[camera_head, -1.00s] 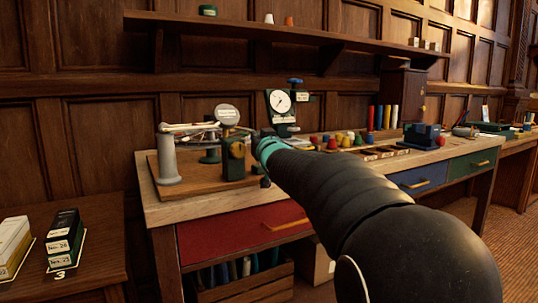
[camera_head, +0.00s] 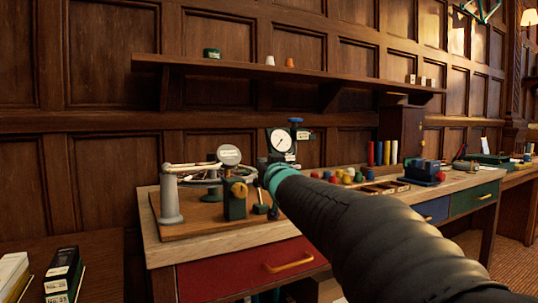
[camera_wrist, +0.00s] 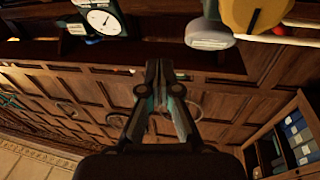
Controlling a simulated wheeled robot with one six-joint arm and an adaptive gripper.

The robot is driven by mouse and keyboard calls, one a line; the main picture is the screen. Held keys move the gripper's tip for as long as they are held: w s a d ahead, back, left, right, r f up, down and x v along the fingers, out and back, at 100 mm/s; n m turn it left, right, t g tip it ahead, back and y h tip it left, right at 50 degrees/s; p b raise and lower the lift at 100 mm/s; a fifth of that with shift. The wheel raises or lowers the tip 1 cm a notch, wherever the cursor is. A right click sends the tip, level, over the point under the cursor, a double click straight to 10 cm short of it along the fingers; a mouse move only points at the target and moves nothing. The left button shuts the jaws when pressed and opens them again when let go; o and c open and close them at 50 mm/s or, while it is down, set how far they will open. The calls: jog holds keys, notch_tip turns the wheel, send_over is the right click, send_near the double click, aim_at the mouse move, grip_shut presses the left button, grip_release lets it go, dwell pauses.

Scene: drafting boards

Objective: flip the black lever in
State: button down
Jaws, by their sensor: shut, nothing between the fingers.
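A small dark upright lever-like part (camera_head: 262,208) stands on the wooden board, just right of a dark block with a yellow knob (camera_head: 238,189). I cannot tell for certain that it is the black lever. My gripper (camera_head: 262,163) is above and close behind this part in the head view, largely hidden by my wrist. In the wrist view my gripper (camera_wrist: 160,66) is shut and empty, its fingertips together. The yellow knob (camera_wrist: 252,12) is at the top right there, apart from the fingers. No black lever is clear in that view.
A dial gauge (camera_head: 282,141) stands just behind my gripper; it also shows in the wrist view (camera_wrist: 98,20). A grey post (camera_head: 171,197) and a spoked wheel stand at the left of the board. Coloured knobs (camera_head: 348,176) and a shelf (camera_head: 300,80) lie beyond.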

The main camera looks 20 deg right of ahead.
jog(key=s+r, duration=0.1)
jog(key=s, duration=0.1)
jog(key=s+r, duration=0.2)
jog(key=shift+s+r, duration=0.15)
jog(key=shift+s, duration=0.2)
jog(key=s+d+f+g+h, duration=0.1)
jog(key=s+d+f+g, duration=0.15)
jog(key=f, duration=0.45)
jog(key=s+d+f+m+g+h, duration=0.1)
jog(key=s+f+g+h, duration=0.2)
jog(key=f, duration=0.4)
jog(key=s+d+f+g, duration=0.2)
jog(key=s+f+g, duration=0.15)
jog(key=f, duration=0.35)
jog(key=s+a+f+g+y, duration=0.1)
jog(key=s+a+f, duration=0.2)
jog(key=s+f, duration=0.2)
jog(key=s+a+f+g+y, duration=0.1)
jog(key=s+a+f, duration=0.3)
jog(key=s, duration=0.8)
jog(key=s+a+f+n+g+y, duration=0.1)
jog(key=s+a+f+g+y, duration=0.1)
jog(key=s+f, duration=0.4)
jog(key=shift+s+a+f+g, duration=0.15)
jog(key=shift+s+a+g, duration=0.15)
jog(key=shift+s+a, duration=0.75)
